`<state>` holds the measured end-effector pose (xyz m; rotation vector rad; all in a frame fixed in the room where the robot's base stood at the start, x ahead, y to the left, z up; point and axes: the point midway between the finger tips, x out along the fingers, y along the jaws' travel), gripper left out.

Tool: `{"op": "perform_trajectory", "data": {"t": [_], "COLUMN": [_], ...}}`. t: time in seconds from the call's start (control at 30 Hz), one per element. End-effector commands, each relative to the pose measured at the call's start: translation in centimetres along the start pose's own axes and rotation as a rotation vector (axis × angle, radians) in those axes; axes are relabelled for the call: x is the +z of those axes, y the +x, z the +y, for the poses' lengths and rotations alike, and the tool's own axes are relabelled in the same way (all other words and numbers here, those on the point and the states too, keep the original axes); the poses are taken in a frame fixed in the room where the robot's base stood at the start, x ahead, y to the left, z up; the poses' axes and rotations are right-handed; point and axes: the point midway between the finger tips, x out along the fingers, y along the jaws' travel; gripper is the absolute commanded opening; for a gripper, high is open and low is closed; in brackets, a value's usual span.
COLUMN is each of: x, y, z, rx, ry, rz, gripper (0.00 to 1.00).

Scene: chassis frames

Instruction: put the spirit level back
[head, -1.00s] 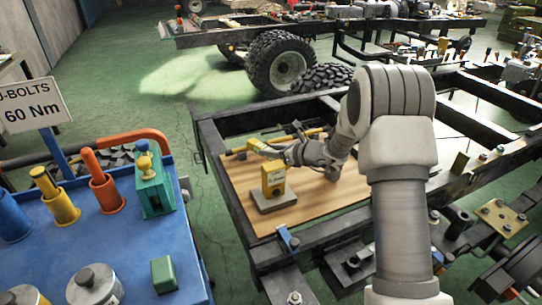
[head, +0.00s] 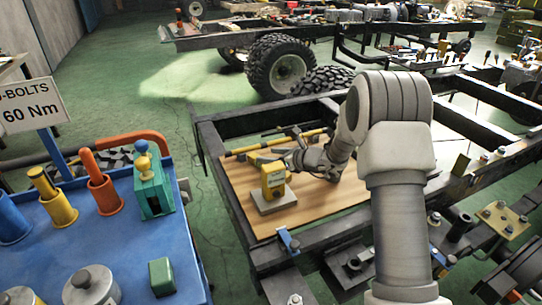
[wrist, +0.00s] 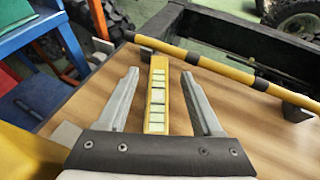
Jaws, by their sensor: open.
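The spirit level appears to be the yellow bar with pale green panels (wrist: 158,95) in the wrist view. It lies lengthwise between the fingers of my gripper (wrist: 160,85), with a gap on either side. My gripper is open. In the head view my gripper (head: 268,160) is low over the wooden board (head: 320,200), just behind a yellow block (head: 273,178) on a grey base. I cannot make out the level there, nor tell what it rests on.
A yellow-and-black bar (wrist: 200,62) lies on supports across the board's far side, close beyond the level. The board sits in a black chassis frame (head: 230,205). A blue cart (head: 90,235) with coloured holders stands to the left.

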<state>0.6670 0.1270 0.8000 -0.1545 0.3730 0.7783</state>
Motion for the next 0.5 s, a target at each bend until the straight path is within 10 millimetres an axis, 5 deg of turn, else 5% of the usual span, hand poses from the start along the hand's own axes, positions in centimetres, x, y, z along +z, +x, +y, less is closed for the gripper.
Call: {"op": "perform_trajectory", "data": {"t": [0.17,0.5], "x": [0.8,0.8], "y": [-0.3,-7.6], "z": [0.0,-0.1], "rx": [0.001,-0.003], "ry": [0.0,0.001], "rz": [0.0,0.0], "gripper": [0.67,0.67]}}
